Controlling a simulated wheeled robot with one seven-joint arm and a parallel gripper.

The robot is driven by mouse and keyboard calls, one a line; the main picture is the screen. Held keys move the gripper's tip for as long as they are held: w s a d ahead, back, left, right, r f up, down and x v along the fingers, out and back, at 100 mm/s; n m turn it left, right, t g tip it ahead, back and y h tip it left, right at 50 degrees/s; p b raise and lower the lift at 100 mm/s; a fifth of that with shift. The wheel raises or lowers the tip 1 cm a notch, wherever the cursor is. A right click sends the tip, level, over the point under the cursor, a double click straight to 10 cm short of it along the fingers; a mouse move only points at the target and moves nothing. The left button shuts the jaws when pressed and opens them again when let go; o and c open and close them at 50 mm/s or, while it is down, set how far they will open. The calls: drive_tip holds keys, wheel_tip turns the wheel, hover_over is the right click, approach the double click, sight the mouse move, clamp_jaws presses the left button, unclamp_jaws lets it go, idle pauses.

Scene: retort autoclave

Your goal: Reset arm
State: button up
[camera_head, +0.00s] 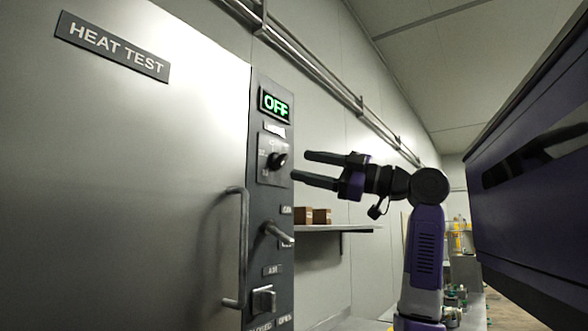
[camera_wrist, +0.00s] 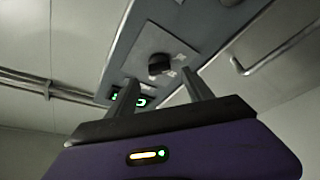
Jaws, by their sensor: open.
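My gripper (camera_head: 298,166) is open and empty in the head view, its two dark fingers pointing left at the control panel. A black rotary knob (camera_head: 277,160) on the panel is just left of the fingertips, and a gap seems to lie between them. In the wrist view the two fingers (camera_wrist: 160,96) stand apart, with the knob (camera_wrist: 159,64) beyond them and nothing held. The purple arm is raised and bent at the elbow. The green display (camera_head: 274,104) above the knob reads OFF.
A large metal door marked HEAT TEST (camera_head: 112,46) fills the left, with a vertical handle (camera_head: 243,245). A lever (camera_head: 278,234) and a latch switch (camera_head: 263,300) stick out below the knob. Brown boxes (camera_head: 313,215) sit on a wall shelf (camera_head: 338,228) behind.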

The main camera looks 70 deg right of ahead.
drive_tip(key=shift+v, duration=1.05)
